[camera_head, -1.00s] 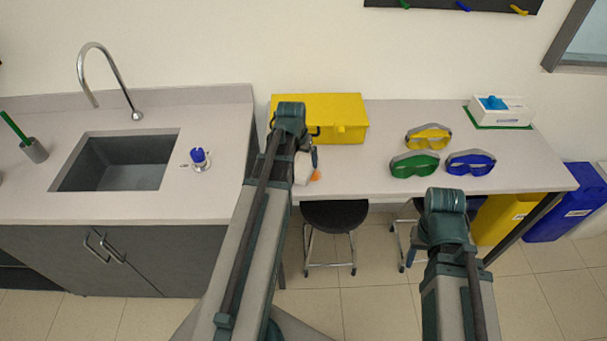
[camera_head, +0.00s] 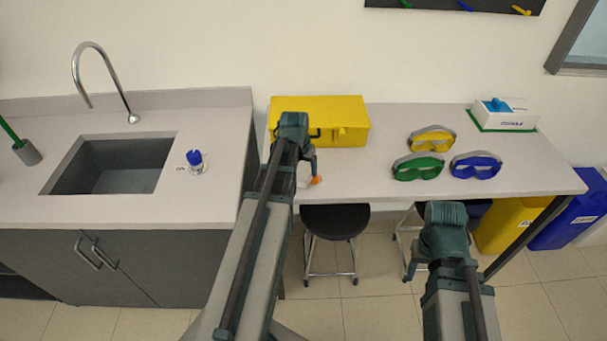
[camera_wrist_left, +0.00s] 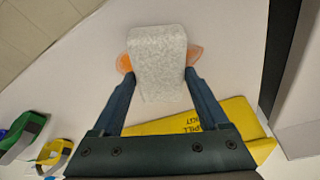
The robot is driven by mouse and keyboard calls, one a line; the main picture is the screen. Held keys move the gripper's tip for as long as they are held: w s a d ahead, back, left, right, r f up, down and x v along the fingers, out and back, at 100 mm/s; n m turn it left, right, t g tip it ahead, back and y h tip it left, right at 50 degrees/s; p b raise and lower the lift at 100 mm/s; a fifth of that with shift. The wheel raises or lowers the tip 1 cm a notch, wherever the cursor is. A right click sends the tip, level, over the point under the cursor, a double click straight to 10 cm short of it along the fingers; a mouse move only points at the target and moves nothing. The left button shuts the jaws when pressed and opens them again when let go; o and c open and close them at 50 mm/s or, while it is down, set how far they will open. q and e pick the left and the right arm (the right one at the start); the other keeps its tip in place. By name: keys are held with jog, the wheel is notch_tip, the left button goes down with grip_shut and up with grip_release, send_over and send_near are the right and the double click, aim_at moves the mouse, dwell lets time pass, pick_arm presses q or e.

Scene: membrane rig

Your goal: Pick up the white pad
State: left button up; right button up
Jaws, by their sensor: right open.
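The white pad (camera_wrist_left: 160,60) is a speckled, rounded block in the left wrist view. In the head view the white pad (camera_head: 303,177) is mostly hidden behind my left wrist. Something flat and orange (camera_wrist_left: 193,56) shows on both sides of it and seems to lie under it; it also shows in the head view (camera_head: 316,181). My left gripper (camera_wrist_left: 161,82) has one finger on each side of the pad's near end, very close to its edges. I cannot tell whether they touch it. My right gripper (camera_head: 411,270) is open, in front of the table and away from the pad.
A yellow spill-kit box (camera_head: 345,120) stands just behind my left gripper. Yellow (camera_head: 431,141), green (camera_head: 418,169) and blue (camera_head: 475,167) goggles lie to the right. A white box (camera_head: 508,117) stands at the back right. A stool (camera_head: 335,220) is under the table's front edge.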

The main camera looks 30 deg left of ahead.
pick_arm(q)
jog(key=c, duration=0.9)
jog(key=shift+r, duration=0.1)
